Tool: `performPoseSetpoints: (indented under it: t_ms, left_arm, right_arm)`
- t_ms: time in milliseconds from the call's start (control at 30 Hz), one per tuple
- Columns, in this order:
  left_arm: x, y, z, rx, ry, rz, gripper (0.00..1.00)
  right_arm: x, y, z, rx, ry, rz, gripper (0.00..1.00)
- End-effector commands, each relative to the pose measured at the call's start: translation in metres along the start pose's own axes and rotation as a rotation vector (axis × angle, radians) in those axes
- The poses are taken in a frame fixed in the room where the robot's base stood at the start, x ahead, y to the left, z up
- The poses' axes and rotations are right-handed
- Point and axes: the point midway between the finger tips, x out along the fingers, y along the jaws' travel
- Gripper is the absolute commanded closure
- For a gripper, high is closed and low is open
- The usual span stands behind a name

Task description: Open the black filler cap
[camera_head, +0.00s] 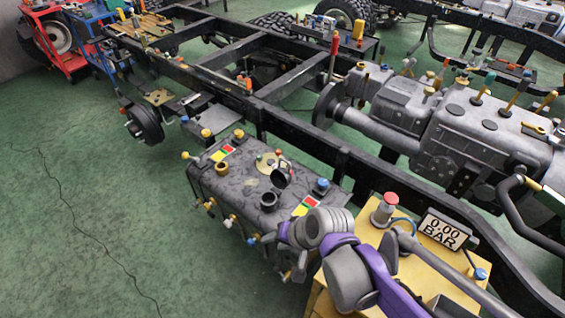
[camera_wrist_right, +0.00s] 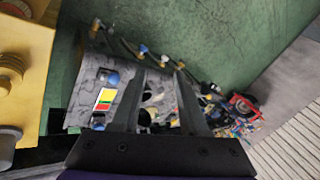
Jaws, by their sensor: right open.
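A grey metal tank (camera_head: 235,190) stands beside the truck chassis. On its top a round black cap (camera_head: 281,179) stands tilted up on edge, near a dark open-topped round neck (camera_head: 268,201). I cannot tell for sure how the cap is joined to the tank. My right gripper (camera_head: 290,262) is over the tank's near right end, apart from the cap and partly hidden by its own wrist. In the right wrist view my gripper (camera_wrist_right: 158,85) is open, with the tank top and dark round parts (camera_wrist_right: 145,118) seen between and behind its fingers. My left gripper is out of view.
A yellow box (camera_head: 315,300) with a red button (camera_head: 390,198) and a 0.00 BAR display (camera_head: 444,230) stands right of the tank. The black chassis rail (camera_head: 330,160) runs behind. Small coloured valves line the tank's sides. Green floor at left is clear.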

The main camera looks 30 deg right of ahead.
Motion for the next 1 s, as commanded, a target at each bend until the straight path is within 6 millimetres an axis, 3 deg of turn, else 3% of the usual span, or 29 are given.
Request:
performPoseSetpoints:
  t_ms: [33, 267, 400, 533, 633, 767, 1000]
  left_arm:
    - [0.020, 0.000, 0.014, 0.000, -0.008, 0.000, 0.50]
    - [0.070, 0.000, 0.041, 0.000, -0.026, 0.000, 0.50]
    - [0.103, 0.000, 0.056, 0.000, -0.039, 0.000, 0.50]
    - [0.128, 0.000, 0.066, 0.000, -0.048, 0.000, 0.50]
    - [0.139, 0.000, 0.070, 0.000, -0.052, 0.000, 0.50]
    - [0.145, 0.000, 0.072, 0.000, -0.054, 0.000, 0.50]
    - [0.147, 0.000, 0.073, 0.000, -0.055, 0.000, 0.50]
  right_arm:
    - [0.025, 0.004, -0.015, 0.178, -0.017, -0.056, 0.56]
    - [0.081, 0.006, -0.109, 0.976, -0.156, -0.403, 0.56]
    - [0.102, 0.035, -0.179, 1.392, -0.292, -0.645, 0.56]
    - [0.108, 0.073, -0.231, 1.663, -0.439, -0.852, 0.56]
    - [0.105, 0.096, -0.255, 1.780, -0.533, -0.963, 0.56]
    - [0.101, 0.111, -0.270, 1.847, -0.602, -1.037, 0.56]
    - [0.111, 0.094, -0.282, 1.858, -0.623, -1.050, 0.56]
